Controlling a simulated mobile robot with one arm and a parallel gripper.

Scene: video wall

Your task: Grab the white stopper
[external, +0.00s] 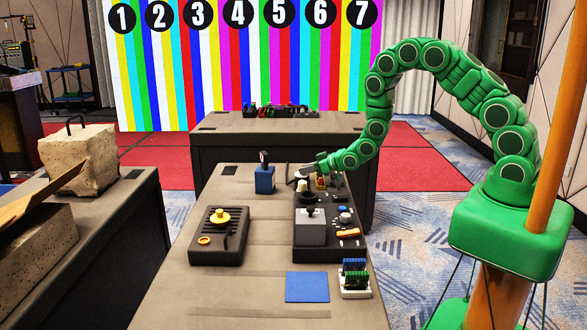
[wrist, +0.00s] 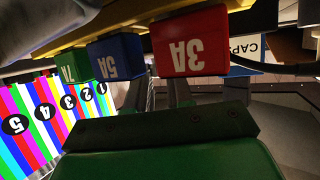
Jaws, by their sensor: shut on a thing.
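The white stopper (external: 302,185) is a small pale piece at the far left of the black control box (external: 322,250), in the external view. My gripper (external: 297,174) reaches in from the right, low over that end of the box, with its dark fingers at the stopper. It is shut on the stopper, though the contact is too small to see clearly. The wrist view shows green, blue and red blocks (wrist: 190,42) marked 7A, 5A and 3A close ahead; I cannot make out the stopper there.
A blue block with a dark handle (external: 264,178) stands left of my gripper. A dark box with a yellow knob (external: 219,235) lies nearer on the left. A blue square (external: 307,287) and a small colored rack (external: 355,279) lie at the front. The table between the boxes is clear.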

